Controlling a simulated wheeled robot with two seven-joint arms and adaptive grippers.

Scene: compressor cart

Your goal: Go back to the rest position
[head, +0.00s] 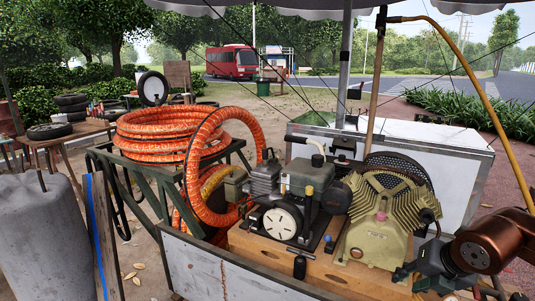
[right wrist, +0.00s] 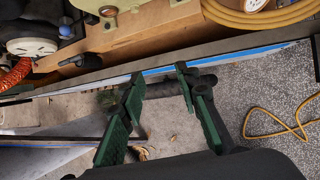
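My right gripper (head: 410,281) is at the lower right of the head view, in front of the tan compressor pump (head: 378,228) and near the front edge of the cart's wooden deck (head: 325,279). In the right wrist view its two green-padded fingers (right wrist: 160,76) stand wide apart with nothing between them. They overlap the cart's outer side and the ground in that view. My left gripper is not in the head view.
The engine (head: 283,215) with its white round cover stands left of the pump. Orange hose (head: 170,130) is coiled on a green frame. A grey cylinder (head: 45,235) stands at left. A yellow hose (right wrist: 275,130) lies on the gravel in the right wrist view.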

